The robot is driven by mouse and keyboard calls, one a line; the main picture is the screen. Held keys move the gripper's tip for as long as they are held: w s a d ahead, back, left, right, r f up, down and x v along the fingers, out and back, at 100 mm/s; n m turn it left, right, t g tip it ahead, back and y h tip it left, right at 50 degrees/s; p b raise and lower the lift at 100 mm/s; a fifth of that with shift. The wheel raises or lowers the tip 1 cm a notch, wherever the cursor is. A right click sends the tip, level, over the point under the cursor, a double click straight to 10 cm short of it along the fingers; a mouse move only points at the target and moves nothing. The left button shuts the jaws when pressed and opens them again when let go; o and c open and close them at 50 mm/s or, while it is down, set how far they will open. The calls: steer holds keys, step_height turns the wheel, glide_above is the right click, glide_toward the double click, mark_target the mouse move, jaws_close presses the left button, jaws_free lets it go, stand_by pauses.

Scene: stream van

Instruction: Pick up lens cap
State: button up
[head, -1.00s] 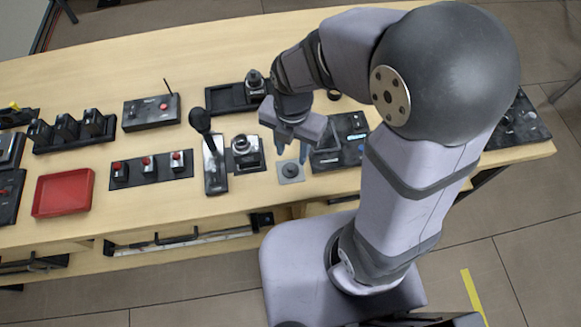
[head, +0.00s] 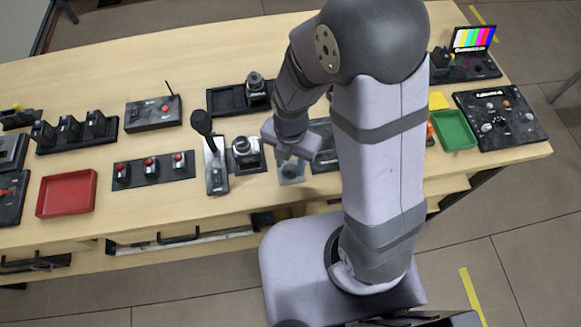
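A small grey square plate (head: 291,182) lies near the front edge of the wooden table, right of a dark lens-like device (head: 246,153). A round dark piece, which looks like the lens cap, sits on this plate in the earlier head view; it is now mostly hidden by my gripper. My gripper (head: 291,168) points down right over the plate, with its fingers low around the spot of the dark piece. The fingers are small and overlap the plate, so I cannot tell whether they are open, shut or touching the piece.
A black lever unit (head: 214,160) stands to the left, with a three-button panel (head: 152,168) beyond it. A red tray (head: 66,194) is at the far left. A green tray (head: 454,130) and a dark knob panel (head: 500,119) are on the right. A black tray holds another lens-like device (head: 255,90) behind.

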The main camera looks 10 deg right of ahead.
steer(key=shift+f, duration=0.35)
jaws_close()
steer(key=shift+r, duration=0.2)
